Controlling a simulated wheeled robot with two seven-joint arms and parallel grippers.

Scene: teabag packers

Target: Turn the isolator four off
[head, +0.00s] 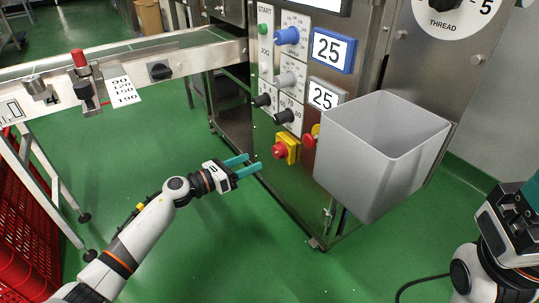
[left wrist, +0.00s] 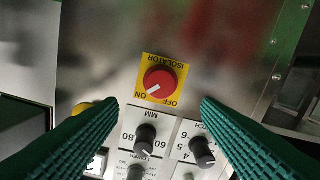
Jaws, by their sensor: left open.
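A red rotary knob on a yellow square plate, the isolator (head: 284,149), sits low on the steel machine front in the head view. The left wrist view shows the isolator (left wrist: 160,82) upside down, labelled ISOLATOR, ON and OFF; its white mark points down-left toward ON. No number on it can be read. My left gripper (head: 252,164) is open and empty, its teal fingers just left of the isolator and apart from it. In the left wrist view the isolator appears between and beyond the fingertips. My right gripper (head: 500,220) is partly cut off at the right edge.
Another red button (head: 310,138) on yellow is partly hidden by a grey bin (head: 370,170) to the right. Black dials (head: 284,117) and number displays (head: 333,50) are above. A conveyor (head: 190,65) extends left. Green floor below is clear.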

